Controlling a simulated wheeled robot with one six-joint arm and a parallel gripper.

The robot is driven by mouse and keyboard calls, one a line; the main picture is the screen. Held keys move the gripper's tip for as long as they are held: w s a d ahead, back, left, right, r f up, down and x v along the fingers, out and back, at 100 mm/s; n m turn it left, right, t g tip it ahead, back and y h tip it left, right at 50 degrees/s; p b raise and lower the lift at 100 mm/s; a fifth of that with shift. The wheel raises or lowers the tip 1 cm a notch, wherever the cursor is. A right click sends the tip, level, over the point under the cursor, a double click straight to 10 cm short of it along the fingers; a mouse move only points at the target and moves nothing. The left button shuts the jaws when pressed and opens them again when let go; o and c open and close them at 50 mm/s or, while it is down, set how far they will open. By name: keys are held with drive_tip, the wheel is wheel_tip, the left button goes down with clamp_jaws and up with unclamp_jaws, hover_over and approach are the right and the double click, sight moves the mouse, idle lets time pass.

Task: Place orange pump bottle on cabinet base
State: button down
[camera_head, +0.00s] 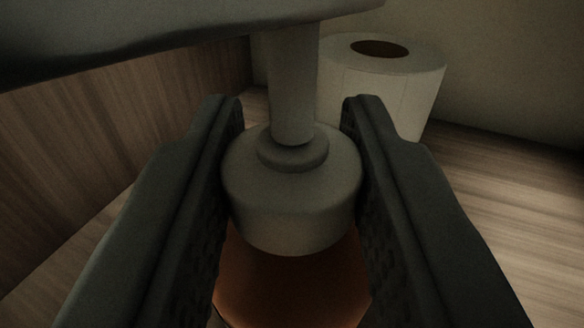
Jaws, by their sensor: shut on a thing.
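The orange pump bottle (290,285) is in the middle of the view, with a pale pump collar (292,215) and stem on top. Its pump head (180,25) reaches across the top left, close to the camera. My gripper (292,110) has one dark finger on each side of the collar and is shut on the bottle there. The lower part of the bottle is mostly hidden by the collar and fingers. I cannot tell whether its bottom touches the surface below.
A white toilet roll (390,85) stands upright just behind and to the right of the bottle. A wood-grain panel (110,130) rises on the left. A pale wall (510,70) closes the back. The wood-grain surface (510,200) at the right is bare.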

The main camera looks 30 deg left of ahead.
drive_tip(key=c, duration=1.1)
unclamp_jaws()
drive_tip(key=shift+f, duration=0.1)
drive_tip(key=shift+s+d, duration=0.1)
drive_tip(key=shift+d, duration=0.05)
drive_tip(key=v, duration=1.1)
drive_tip(key=shift+s, duration=0.3)
drive_tip(key=shift+d, duration=0.15)
